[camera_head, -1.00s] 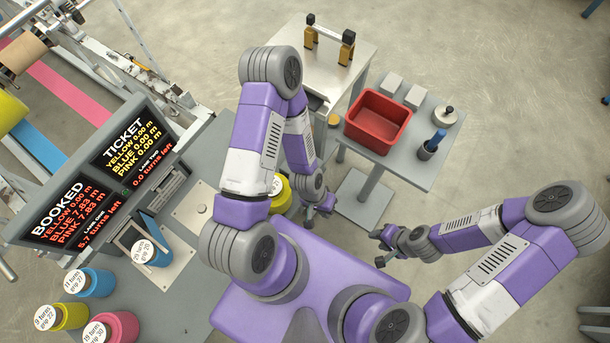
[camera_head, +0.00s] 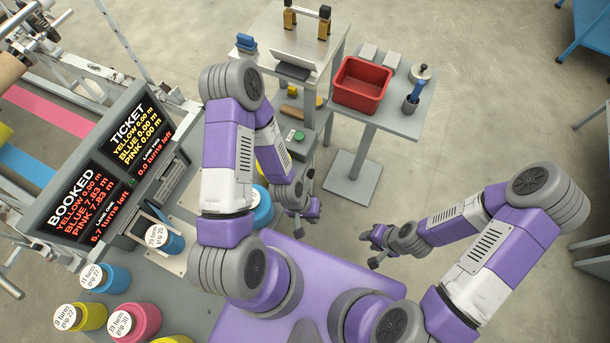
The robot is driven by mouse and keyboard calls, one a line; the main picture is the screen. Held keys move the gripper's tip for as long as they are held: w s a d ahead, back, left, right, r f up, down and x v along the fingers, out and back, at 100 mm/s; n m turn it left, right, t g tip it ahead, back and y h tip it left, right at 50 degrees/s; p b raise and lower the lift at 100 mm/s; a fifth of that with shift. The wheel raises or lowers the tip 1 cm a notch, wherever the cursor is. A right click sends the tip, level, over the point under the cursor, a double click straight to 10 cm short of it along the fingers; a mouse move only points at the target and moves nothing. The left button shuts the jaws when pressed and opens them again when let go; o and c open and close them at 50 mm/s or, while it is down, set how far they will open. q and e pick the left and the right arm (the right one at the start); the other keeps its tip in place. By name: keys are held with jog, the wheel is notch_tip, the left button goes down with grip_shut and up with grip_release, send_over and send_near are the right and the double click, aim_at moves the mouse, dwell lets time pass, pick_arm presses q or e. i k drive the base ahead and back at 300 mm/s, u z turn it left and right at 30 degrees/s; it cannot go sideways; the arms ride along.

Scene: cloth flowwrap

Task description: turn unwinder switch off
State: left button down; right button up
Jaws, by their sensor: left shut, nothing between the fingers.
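I cannot tell for certain which part is the unwinder switch. A small grey box with a green button (camera_head: 297,136) stands beyond my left forearm, below the small grey table, and may be a switch box. My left gripper (camera_head: 304,217) is shut and empty, nearer to me than that box and apart from it. My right gripper (camera_head: 373,248) hangs over the floor to the right, with nothing seen in it; its finger gap is too small to judge.
The display panel (camera_head: 108,178) stands on the bench at the left, with several coloured pots, including a pink one (camera_head: 136,321). A red bin (camera_head: 362,84) sits on a side table (camera_head: 407,122). Open floor (camera_head: 480,110) lies to the right.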

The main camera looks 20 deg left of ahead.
aim_at(311, 173)
jog(key=z, duration=1.75)
jog(key=i, duration=0.55)
jog(key=u, duration=3.15)
jog(key=k, duration=0.7)
jog(key=u, duration=0.8)
jog(key=i, duration=0.4)
